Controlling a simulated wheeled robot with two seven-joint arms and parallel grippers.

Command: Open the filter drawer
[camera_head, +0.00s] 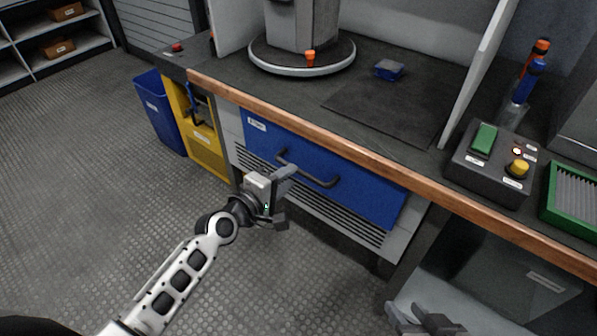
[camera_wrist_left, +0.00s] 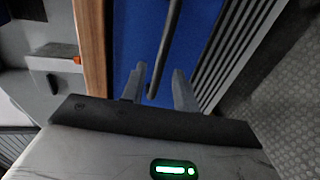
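The filter drawer (camera_head: 350,186) has a blue front under the wooden-edged workbench and looks shut. Its dark bar handle (camera_head: 308,170) runs across the front; in the left wrist view the handle (camera_wrist_left: 171,42) comes down toward the gap between my fingers. My left gripper (camera_head: 284,196) is in front of the handle's left end. In the left wrist view my left gripper (camera_wrist_left: 160,85) is open, a finger on each side of the handle's end; contact is not visible. My right gripper (camera_head: 420,312) is low at the bottom right, away from the drawer, with its fingers apart.
The bench top carries a round grey base (camera_head: 303,57), a small blue block (camera_head: 390,69), a button box (camera_head: 492,160) and a green tray (camera_head: 552,203). A yellow cabinet (camera_head: 205,150) and blue bin (camera_head: 158,108) stand left. Floor in front is clear.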

